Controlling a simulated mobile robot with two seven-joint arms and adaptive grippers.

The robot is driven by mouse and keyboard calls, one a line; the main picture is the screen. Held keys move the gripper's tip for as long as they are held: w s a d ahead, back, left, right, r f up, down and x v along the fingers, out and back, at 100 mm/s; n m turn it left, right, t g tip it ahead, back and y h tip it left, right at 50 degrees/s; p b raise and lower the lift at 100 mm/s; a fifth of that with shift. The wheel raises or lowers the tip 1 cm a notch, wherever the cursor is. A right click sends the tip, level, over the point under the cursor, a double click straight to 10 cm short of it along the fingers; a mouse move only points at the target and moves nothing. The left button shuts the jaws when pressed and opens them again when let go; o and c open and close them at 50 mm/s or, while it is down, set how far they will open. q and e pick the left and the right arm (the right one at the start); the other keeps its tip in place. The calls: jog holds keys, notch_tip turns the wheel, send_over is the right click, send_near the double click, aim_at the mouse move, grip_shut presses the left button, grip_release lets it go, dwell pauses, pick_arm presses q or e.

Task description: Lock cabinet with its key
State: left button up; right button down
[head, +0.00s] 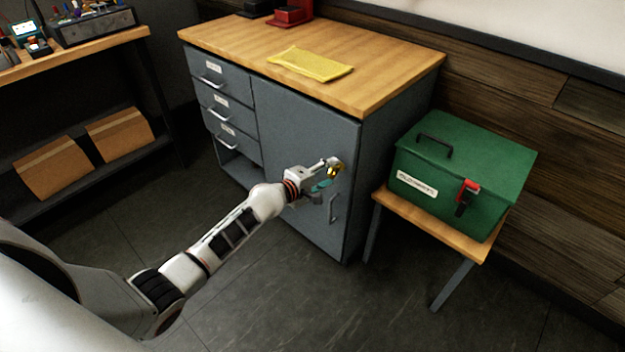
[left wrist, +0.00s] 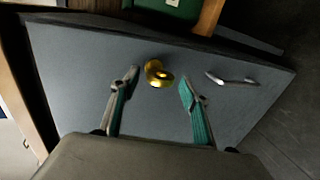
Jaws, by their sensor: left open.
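The grey cabinet (head: 307,125) stands under a wooden top, with its right-hand door closed. A gold piece (head: 336,167) is on the door above the handle (head: 333,208). In the left wrist view the gold piece (left wrist: 158,74) is round with a protruding part; I cannot clearly tell key from lock. My left gripper (head: 327,178) is at the door face, open, with its fingers on either side of the gold piece, apparently not touching it. The door handle (left wrist: 232,80) also shows in the left wrist view. My right gripper is not in view.
A green toolbox (head: 463,165) with a red latch sits on a small wooden stand (head: 425,225) right of the cabinet. A yellow cloth (head: 310,64) lies on the cabinet top. A shelf with cardboard boxes (head: 55,167) stands at left. The floor before the cabinet is clear.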

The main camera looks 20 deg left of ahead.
pick_arm(q)
jog(key=v, duration=1)
jog(key=shift+s+r, duration=0.1)
jog(key=shift+s, duration=0.05)
jog(key=s+d+f+m+g+p, duration=0.1)
jog(key=s+d+f+m+p, duration=0.1)
jog(key=s+m, duration=0.4)
jog(key=s+d+f+m+g+y+p, duration=0.1)
jog(key=s+m, duration=0.5)
jog(key=s, duration=1)
jog(key=s+d+f+m+g+y+p, duration=0.1)
jog(key=s+d+f+m+p, duration=0.2)
jog(key=s, duration=0.8)
notch_tip(320, 180, down, 3)
jog(key=m, duration=0.3)
jog(key=shift+s+d+r, duration=0.2)
jog(key=shift+s+d, duration=0.1)
jog(key=shift+d, duration=0.05)
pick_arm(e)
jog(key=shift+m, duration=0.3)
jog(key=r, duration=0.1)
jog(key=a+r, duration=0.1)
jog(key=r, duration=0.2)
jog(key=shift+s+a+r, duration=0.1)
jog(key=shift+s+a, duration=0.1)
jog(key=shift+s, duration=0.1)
